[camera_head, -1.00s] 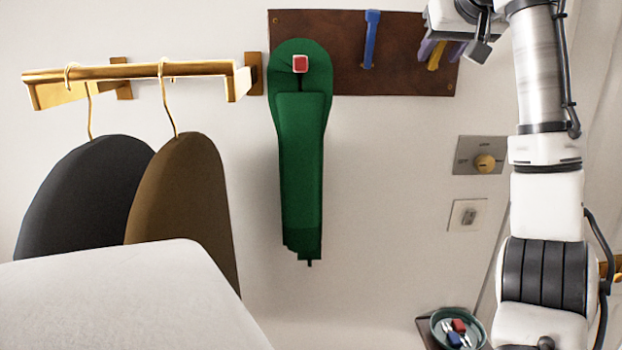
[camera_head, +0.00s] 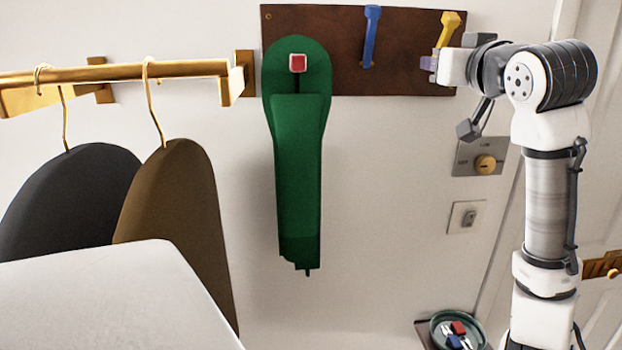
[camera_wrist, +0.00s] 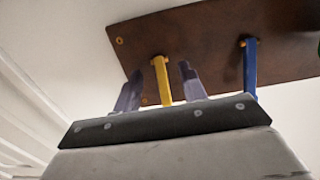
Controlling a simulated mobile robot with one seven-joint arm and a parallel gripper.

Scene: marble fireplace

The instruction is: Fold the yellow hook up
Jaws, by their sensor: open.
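The yellow hook (camera_head: 447,32) is on the right end of a brown wall board (camera_head: 410,75). Its knobbed end points to the upper right in the head view. In the wrist view the yellow hook (camera_wrist: 163,82) shows as a bar between my gripper's two purple fingers, with a gap on each side. My gripper (camera_head: 432,77) is open and empty, at the board's right edge, just below the yellow hook in the head view. In the wrist view my gripper (camera_wrist: 160,74) points at the board. Contact with the hook cannot be told.
A blue hook (camera_head: 370,38) stands left of the yellow one. A green hanging item (camera_head: 298,150) covers the board's left end. A dial plate (camera_head: 480,157) and switch (camera_head: 467,217) sit below. A brass rail (camera_head: 120,72) holds hangers at left. A small bowl (camera_head: 457,330) stands below.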

